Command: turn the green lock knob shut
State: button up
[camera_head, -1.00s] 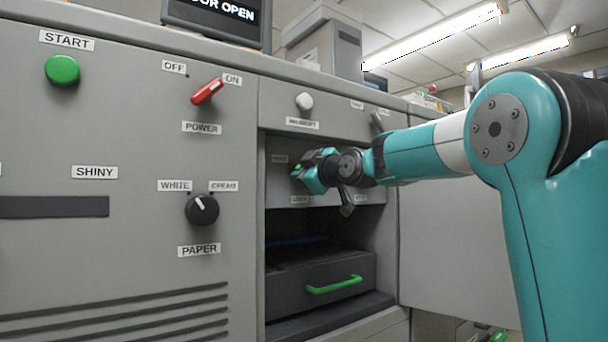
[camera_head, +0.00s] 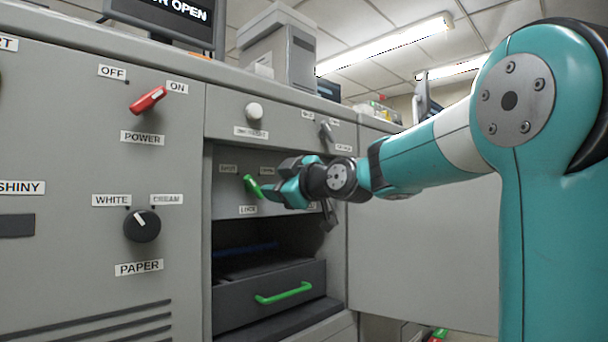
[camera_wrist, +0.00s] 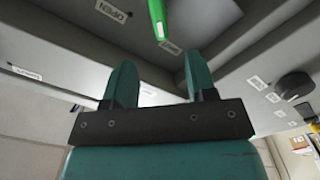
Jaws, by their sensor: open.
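The green lock knob (camera_head: 252,187) is on the inner panel of the open bay, with its handle slanting down to the right. Small labels sit around it, including one below that seems to read LOCK (camera_head: 248,211). My gripper (camera_head: 270,191) is just right of the knob and overlaps its edge in the head view. In the wrist view the knob (camera_wrist: 157,18) shows at the top, beyond the fingertips and roughly in line with the gap between them. My gripper (camera_wrist: 158,62) is open and empty there, apart from the knob. An OPEN label (camera_wrist: 112,11) is left of it.
A dark drawer with a green handle (camera_head: 284,293) is below the knob. A white knob (camera_head: 254,111) and a grey lever (camera_head: 326,131) are above. The red power switch (camera_head: 148,100) and black paper knob (camera_head: 142,226) are on the panel at left.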

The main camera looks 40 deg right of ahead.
jog(key=s+p, duration=0.1)
jog(key=s, duration=0.7)
jog(key=shift+d, duration=0.15)
